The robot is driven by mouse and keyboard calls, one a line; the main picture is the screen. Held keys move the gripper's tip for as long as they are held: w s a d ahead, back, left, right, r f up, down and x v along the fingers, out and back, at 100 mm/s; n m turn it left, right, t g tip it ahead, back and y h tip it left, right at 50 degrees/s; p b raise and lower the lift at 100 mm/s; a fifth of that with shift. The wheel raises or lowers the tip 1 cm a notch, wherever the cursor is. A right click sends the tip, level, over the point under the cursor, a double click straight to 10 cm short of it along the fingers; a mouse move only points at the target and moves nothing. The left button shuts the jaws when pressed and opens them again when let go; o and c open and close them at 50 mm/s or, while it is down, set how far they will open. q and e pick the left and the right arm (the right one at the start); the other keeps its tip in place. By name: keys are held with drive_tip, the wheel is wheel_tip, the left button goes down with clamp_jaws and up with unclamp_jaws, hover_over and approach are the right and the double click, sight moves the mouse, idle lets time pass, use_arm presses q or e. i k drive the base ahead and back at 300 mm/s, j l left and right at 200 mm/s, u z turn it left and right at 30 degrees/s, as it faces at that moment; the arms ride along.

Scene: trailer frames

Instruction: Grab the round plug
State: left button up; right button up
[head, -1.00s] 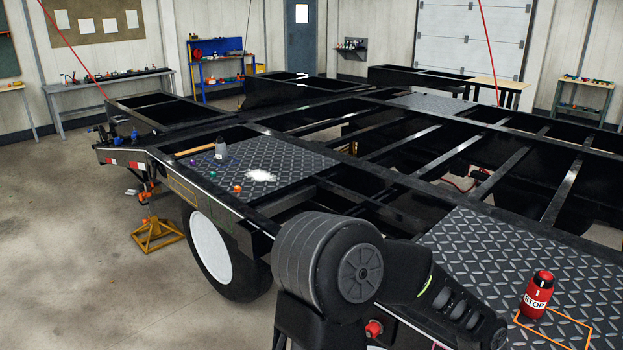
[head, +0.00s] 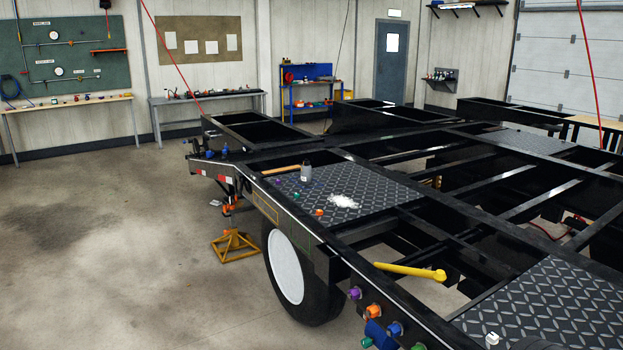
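Several coloured plugs or caps sit in a cluster on the near side of the trailer frame, at the bottom of the head view. They include a purple one (head: 354,293), an orange one (head: 373,311), a blue one (head: 395,328) and a green one (head: 367,342). I cannot tell which is the round plug. Neither of my grippers is in view.
A yellow rod-like tool (head: 410,271) lies across the frame. A grey bottle (head: 306,172) stands by a white pile (head: 343,201) on the far plate. An orange jack stand (head: 234,244) is beside the wheel (head: 287,266). The floor at left is clear.

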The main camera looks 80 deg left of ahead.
sight(306, 171)
drive_tip(key=u, duration=3)
drive_tip(key=l, duration=1.5)
